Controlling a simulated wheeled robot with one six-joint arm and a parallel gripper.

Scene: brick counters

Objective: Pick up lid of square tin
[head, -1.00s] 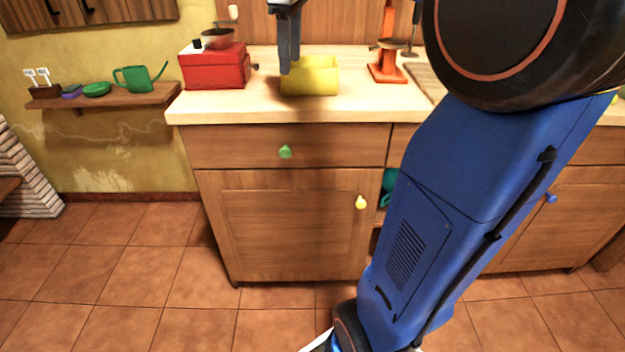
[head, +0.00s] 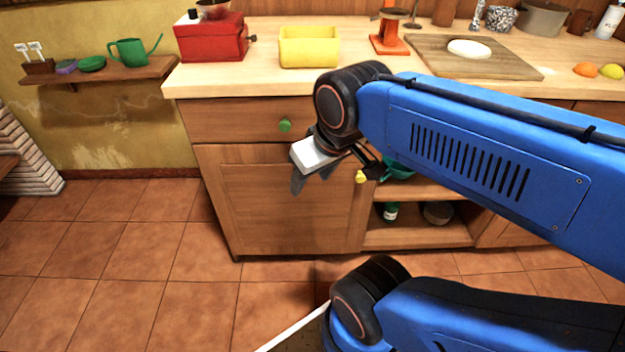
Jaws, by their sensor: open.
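A yellow box-shaped container (head: 309,52) stands on the wooden counter, left of the middle in the head view. It looks open at the top, and I cannot tell whether it is the square tin. I cannot make out a separate tin lid in this view. My gripper (head: 312,178) is open and points down in front of the cabinet door, below the counter edge and below the yellow container. It touches nothing that I can see, and its fingers are partly hidden behind its pale body.
A red grinder (head: 210,42) stands left of the yellow container, an orange stand (head: 390,40) right of it. A cutting board (head: 440,60) bears a white round item (head: 469,48). An open cabinet shelf (head: 415,234) lies below. A wall shelf (head: 110,80) holds a green watering can (head: 130,52).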

